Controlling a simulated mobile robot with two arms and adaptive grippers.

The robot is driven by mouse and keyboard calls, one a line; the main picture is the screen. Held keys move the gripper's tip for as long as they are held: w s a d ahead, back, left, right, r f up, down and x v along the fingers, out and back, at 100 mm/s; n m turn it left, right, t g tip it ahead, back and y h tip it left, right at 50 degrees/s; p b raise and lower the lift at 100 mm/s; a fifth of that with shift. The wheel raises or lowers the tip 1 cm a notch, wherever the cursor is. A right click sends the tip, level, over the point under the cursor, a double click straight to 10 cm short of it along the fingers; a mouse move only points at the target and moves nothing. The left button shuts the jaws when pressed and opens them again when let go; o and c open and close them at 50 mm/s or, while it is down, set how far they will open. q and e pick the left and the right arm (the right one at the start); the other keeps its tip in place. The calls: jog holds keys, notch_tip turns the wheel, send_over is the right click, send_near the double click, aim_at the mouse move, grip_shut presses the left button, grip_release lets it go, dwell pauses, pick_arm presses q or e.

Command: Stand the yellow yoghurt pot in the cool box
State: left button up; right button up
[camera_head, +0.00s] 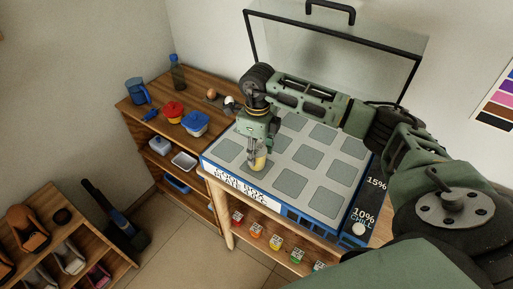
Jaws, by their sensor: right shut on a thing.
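The yellow yoghurt pot (260,163) is between the fingertips of my right gripper (258,155), which is shut on it. The fingers and palm hide part of the pot. The cool box (284,153) is a wide, shallow blue-and-white unit with a grey top of darker square pads. Its clear lid (375,53) stands open at the back. The pot is over the front left part of the grey top; I cannot tell whether it touches the surface. My left gripper is not in view.
A wooden shelf unit on the left holds a red-lidded tub (173,110), a blue tub (195,123), a blue mug (137,91) and a dark bottle (178,72). Several small coloured jars (256,231) stand below the cool box. Most pads around the pot are bare.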

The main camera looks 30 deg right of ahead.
aim_at(257, 150)
jog(key=shift+f, duration=0.25)
jog(key=o, duration=1.2)
jog(key=shift+r, duration=0.1)
jog(key=shift+o, duration=0.2)
jog(key=shift+r, duration=0.15)
notch_tip(257, 150, up, 12)
jog(key=b, duration=0.3)
